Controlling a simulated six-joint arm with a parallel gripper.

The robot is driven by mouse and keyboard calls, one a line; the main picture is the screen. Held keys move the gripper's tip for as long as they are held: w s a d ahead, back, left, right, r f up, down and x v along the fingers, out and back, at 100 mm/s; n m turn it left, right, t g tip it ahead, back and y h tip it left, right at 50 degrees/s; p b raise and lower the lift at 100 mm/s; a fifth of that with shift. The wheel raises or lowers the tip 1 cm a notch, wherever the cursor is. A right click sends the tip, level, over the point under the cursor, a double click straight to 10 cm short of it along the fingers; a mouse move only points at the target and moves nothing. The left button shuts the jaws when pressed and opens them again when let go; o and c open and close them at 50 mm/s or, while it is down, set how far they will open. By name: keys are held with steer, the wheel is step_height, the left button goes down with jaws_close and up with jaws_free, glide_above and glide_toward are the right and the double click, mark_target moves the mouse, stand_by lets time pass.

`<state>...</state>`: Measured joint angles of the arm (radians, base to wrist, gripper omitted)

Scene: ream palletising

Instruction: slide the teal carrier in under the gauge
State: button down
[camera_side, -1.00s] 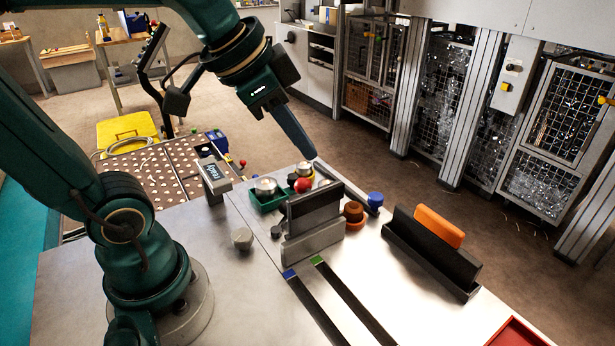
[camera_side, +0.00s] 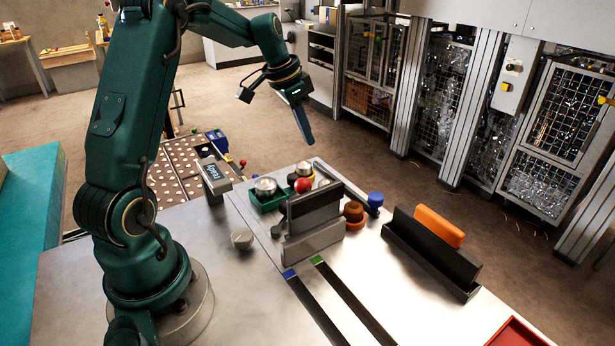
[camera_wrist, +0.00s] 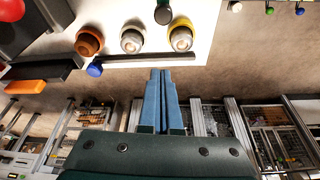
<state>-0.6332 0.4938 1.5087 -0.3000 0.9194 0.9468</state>
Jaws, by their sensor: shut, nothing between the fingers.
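A green tray (camera_side: 268,206), which looks like the teal carrier, sits on the metal table behind the dark upright plates. It holds a round silver piece (camera_side: 265,185). Left of it stands a small grey arch-like piece with a dark lettered label (camera_side: 213,178), which may be the gauge; the two are apart. My gripper (camera_side: 309,142) is in the air above and beyond the table's far edge, clear of the tray. Its blue fingers are together and empty, also in the wrist view (camera_wrist: 161,74). A green part at the wrist view's top (camera_wrist: 163,14) is too small to identify.
A red ball (camera_side: 303,185), a brown-orange ring piece (camera_side: 353,212) and a blue knob (camera_side: 375,200) crowd round the upright plates (camera_side: 315,207). A black holder with an orange block (camera_side: 439,226) stands right. Two dark rails (camera_side: 352,301) run toward the front. The left tabletop is mostly clear.

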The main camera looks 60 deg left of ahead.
mark_target(260, 185)
steer(key=x, duration=0.5)
steer(key=s+x, duration=0.1)
steer(key=x, duration=0.2)
steer(key=shift+w+f, duration=0.1)
steer(key=shift+f, duration=0.15)
steer(key=shift+s+a, duration=0.15)
steer(key=shift+s, duration=0.6)
steer(key=shift+s+a, duration=0.1)
steer(key=shift+s, duration=0.65)
steer(key=shift+s, duration=0.6)
steer(key=s, duration=0.9)
steer(key=shift+s, duration=0.1)
